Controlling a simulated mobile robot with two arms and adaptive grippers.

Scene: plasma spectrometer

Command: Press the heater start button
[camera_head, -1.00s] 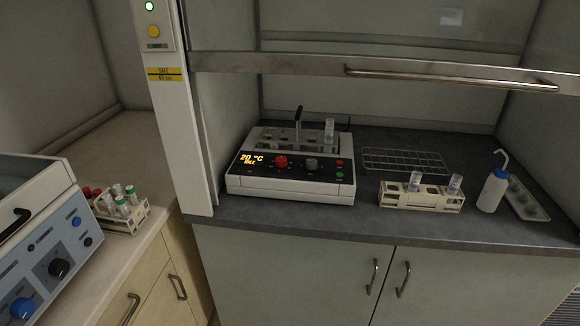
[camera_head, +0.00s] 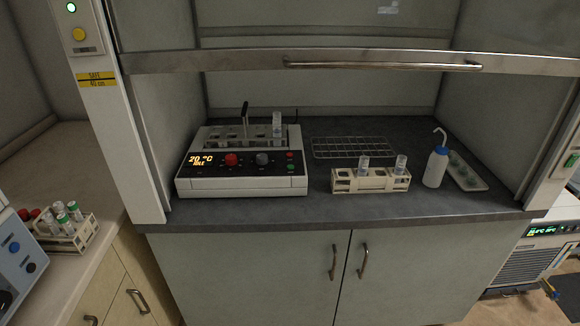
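The heater (camera_head: 243,186) is a white block with a dark front panel, standing on the hood's dark worktop at the left. Its display (camera_head: 201,160) reads 20 °C with a word like IDLE below. The panel has a red knob (camera_head: 231,160) and a grey knob (camera_head: 262,159). At its right end are a small red button (camera_head: 290,156) and a small green button (camera_head: 290,168); their labels are too small to read. One tube (camera_head: 277,124) stands in the heater's block, beside an upright black handle (camera_head: 245,114). Neither of my grippers is in view.
The raised sash with its handle bar (camera_head: 380,65) crosses above the worktop. A tube rack (camera_head: 371,182), a wire rack (camera_head: 352,147), a wash bottle (camera_head: 436,167) and a tray (camera_head: 468,172) stand to the right. The worktop's front strip is clear. Another tube rack (camera_head: 68,236) is at left.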

